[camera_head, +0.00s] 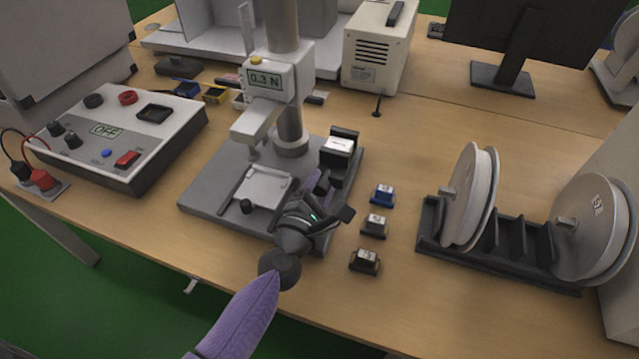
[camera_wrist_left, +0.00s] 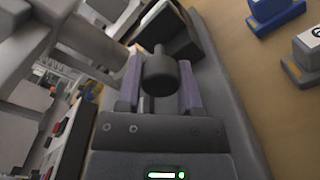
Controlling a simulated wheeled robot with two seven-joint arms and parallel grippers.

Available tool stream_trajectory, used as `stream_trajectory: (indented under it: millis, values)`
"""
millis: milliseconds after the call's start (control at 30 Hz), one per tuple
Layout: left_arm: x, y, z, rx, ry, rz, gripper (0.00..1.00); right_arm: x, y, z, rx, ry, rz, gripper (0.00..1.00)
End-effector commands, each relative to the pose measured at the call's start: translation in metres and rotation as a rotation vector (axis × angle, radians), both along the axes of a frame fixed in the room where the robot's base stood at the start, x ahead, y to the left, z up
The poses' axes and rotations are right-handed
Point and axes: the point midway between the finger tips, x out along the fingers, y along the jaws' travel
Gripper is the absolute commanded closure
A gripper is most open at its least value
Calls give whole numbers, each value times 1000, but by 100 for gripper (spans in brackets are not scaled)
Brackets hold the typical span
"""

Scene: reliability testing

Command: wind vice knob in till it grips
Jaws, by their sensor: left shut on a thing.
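The small black vice (camera_head: 338,165) stands on the right side of the grey test stand's base, with a white-topped part (camera_head: 339,146) between its walls. I cannot tell whether its jaws press on that part. My left gripper (camera_head: 314,182) reaches it from the front. In the left wrist view, my purple fingers (camera_wrist_left: 159,88) are shut on the dark round vice knob (camera_wrist_left: 160,74), one on each side. The knob's shaft points away toward the vice (camera_wrist_left: 182,35). My right gripper is not in view.
The force gauge (camera_head: 274,80) on its column and a grey fixture (camera_head: 262,187) stand left of my gripper. Several small switches, including a blue one (camera_head: 382,195), lie to the right. A spool rack (camera_head: 505,255) stands farther right. A control box (camera_head: 125,135) is at left.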

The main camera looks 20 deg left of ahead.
Motion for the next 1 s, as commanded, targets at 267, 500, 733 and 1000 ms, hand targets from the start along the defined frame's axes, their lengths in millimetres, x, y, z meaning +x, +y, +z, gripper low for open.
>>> stream_trajectory:
  millis: [267,500,733,1000]
  values:
    - [0,0,2,258,-8,-1,100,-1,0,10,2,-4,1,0]
    - [0,-1,1,449,-15,-2,100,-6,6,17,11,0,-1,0]
    - [0,-1,1,578,-19,-1,100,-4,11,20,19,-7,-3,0]
    - [0,-1,0,657,-22,-1,100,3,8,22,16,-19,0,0]
